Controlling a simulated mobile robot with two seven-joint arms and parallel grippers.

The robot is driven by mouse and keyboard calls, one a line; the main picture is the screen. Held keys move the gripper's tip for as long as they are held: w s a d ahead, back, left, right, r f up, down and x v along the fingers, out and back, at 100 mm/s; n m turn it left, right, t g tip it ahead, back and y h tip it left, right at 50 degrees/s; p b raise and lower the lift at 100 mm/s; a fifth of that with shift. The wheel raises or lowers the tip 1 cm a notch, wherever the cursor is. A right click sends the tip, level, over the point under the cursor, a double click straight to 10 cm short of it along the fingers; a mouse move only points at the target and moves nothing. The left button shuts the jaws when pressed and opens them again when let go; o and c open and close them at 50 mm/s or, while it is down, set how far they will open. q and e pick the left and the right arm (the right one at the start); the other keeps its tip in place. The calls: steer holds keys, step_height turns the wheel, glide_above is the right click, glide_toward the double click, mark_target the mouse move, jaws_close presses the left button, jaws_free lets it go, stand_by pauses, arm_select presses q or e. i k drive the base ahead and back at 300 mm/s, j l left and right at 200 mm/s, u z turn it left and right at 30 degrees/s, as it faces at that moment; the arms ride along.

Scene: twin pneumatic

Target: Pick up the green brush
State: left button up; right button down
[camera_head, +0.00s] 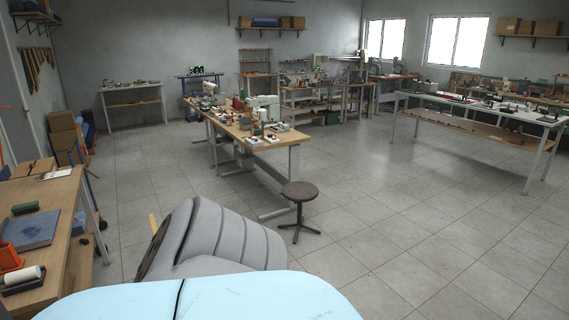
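A green object with a dark lower part (25,208) lies on the wooden workbench (62,205) at the left edge of the head view. It looks like the green brush, but it is small and I cannot make out its bristles. It lies near the far side of a blue flat object (30,229). Neither of my grippers shows in this view.
An orange object (9,258) and a white roll on a dark holder (22,279) lie on the same bench. A round stool (299,192) stands before a cluttered central table (250,139). Tiled floor (390,235) is open on the right.

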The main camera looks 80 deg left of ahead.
mark_target(24, 209)
steer(key=u, duration=4.25)
steer(key=i+l+z, duration=0.1)
steer(key=z, duration=0.9)
steer(key=i, duration=4.75)
